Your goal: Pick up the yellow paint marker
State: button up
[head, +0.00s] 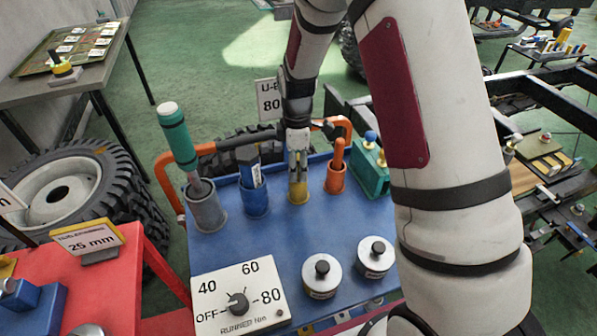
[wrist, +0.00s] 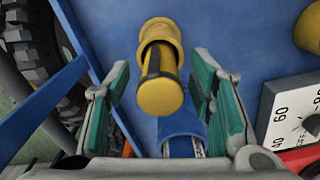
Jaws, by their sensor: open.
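The yellow paint marker (wrist: 160,95) has a dark stripe and stands in a yellow cup (wrist: 158,32) on the blue cart top. In the wrist view it lies between the green-padded fingers of my gripper (wrist: 161,90), with a gap on both sides. In the head view my gripper (head: 298,160) points down over the yellow cup (head: 298,194) and hides most of the marker. The gripper is open and holds nothing.
On the cart (head: 290,235), a blue marker (head: 251,175) in a blue cup stands left of the yellow cup, an orange marker (head: 338,155) in an orange cup right. A green-handled tool (head: 177,133) leans at left. Two knobbed weights (head: 321,275) and a dial box (head: 238,300) are nearer.

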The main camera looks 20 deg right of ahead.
jog(key=shift+f, duration=0.4)
jog(key=shift+c, duration=0.3)
grip_shut()
